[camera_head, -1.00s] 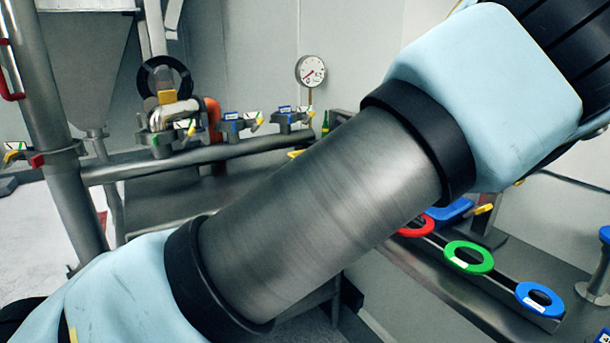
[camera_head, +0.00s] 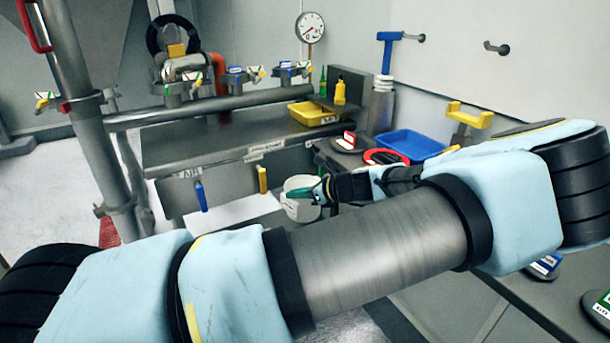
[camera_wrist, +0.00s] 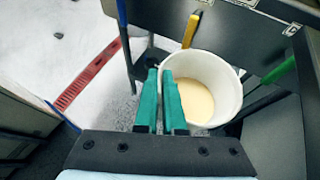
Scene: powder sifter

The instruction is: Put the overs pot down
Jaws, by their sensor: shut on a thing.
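The overs pot (camera_head: 299,207) is a white round tub in front of the grey bench in the head view. In the wrist view the pot (camera_wrist: 224,79) is open at the top, with pale cream powder inside. My gripper (camera_head: 308,194) has green fingers and is at the pot's upper side. In the wrist view the gripper (camera_wrist: 167,86) is shut on the pot's rim at its left side. The fingers hide part of the rim. The head view does not clearly show what, if anything, is under the pot.
A grey bench (camera_head: 165,149) has a front panel with a blue (camera_head: 200,196) and a yellow handle (camera_head: 262,180). A yellow tray (camera_head: 314,114) and a blue tray (camera_head: 411,145) stand on surfaces behind. A red floor grate (camera_wrist: 86,76) lies left of the pot in the wrist view.

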